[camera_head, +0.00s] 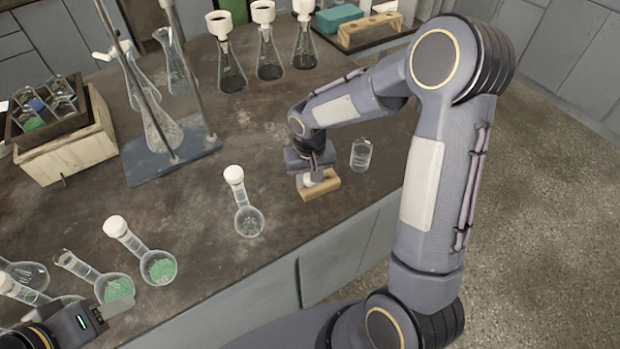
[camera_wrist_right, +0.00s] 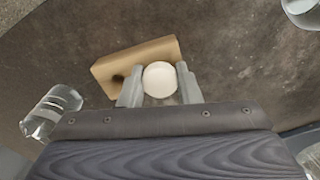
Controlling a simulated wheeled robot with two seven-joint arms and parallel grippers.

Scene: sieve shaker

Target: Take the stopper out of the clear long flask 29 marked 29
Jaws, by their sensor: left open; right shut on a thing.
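My right gripper (camera_head: 315,178) is shut on a white round stopper (camera_wrist_right: 160,79), at a small wooden block (camera_head: 321,188) with a hole in it. I cannot tell whether the stopper sits in the block. My left gripper (camera_head: 108,310) is open at the lower left, close to a long-necked flask (camera_head: 118,288) with green contents and no stopper visible. Another long flask (camera_head: 158,267) with green contents has a white stopper. A clear long flask (camera_head: 249,221) with a white stopper stands mid-table. The flask markings are too small to read, so I cannot tell which is 29.
A clear beaker (camera_head: 361,154) stands right of the wooden block; it also shows in the right wrist view (camera_wrist_right: 50,112). More flasks crowd the lower left. A stand (camera_head: 172,156), a wooden crate (camera_head: 65,150) and funnel-topped flasks (camera_head: 231,72) stand further back.

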